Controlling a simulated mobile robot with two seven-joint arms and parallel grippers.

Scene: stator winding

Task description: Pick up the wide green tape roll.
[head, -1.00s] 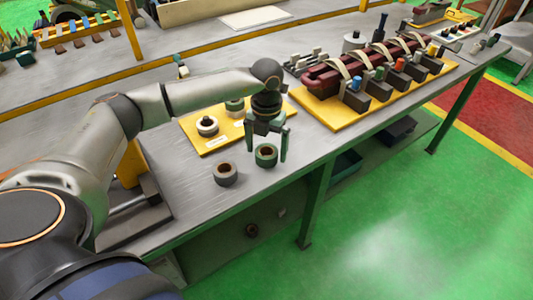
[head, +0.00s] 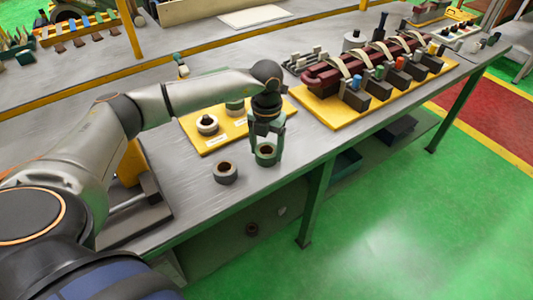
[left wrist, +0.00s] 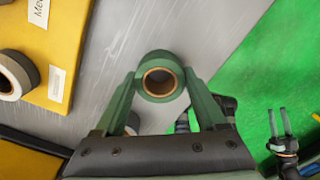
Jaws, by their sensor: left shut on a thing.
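The wide green tape roll (head: 266,154) stands near the front edge of the grey workbench, its brown core hole facing up. My left gripper (head: 266,150) is above it, with its green fingers on either side of the roll. In the left wrist view, the roll (left wrist: 161,77) sits between the two fingertips, which close on its sides. It looks to be still at bench level. My right gripper (left wrist: 278,122) shows small at the right of the left wrist view, away from the bench over the green floor, its fingers apart and empty.
A grey-brown tape roll (head: 226,173) stands just left of the green one. A yellow board with a dark red winding part (head: 365,68) lies to the right.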

